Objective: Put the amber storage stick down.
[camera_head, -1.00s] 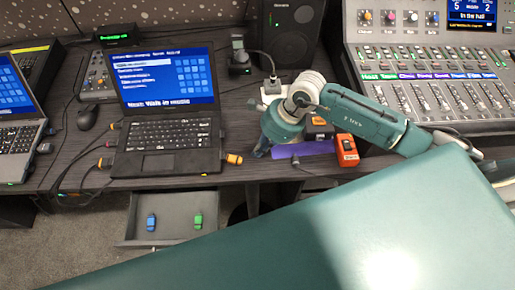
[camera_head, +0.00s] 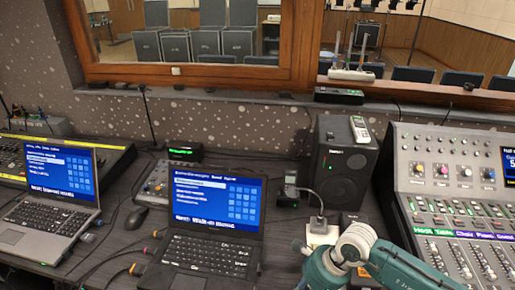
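No amber storage stick can be made out for certain in the head view. Small orange and yellow plug-like pieces (camera_head: 137,269) stick out at the left side of the black laptop (camera_head: 213,210), with cables near them. The laptop's right front side is cut off by the bottom edge. My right arm (camera_head: 350,250) comes in from the lower right, its wrist bent down beside the laptop. Its gripper is below the picture, so its fingers and anything in them are hidden. My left arm does not show.
A black speaker (camera_head: 345,165) with a small handheld device (camera_head: 360,130) on top stands behind my arm. A mixing console (camera_head: 455,205) is at right, a silver laptop (camera_head: 55,195) at left. A mouse (camera_head: 136,217) and cables lie between the laptops. A window ledge runs behind.

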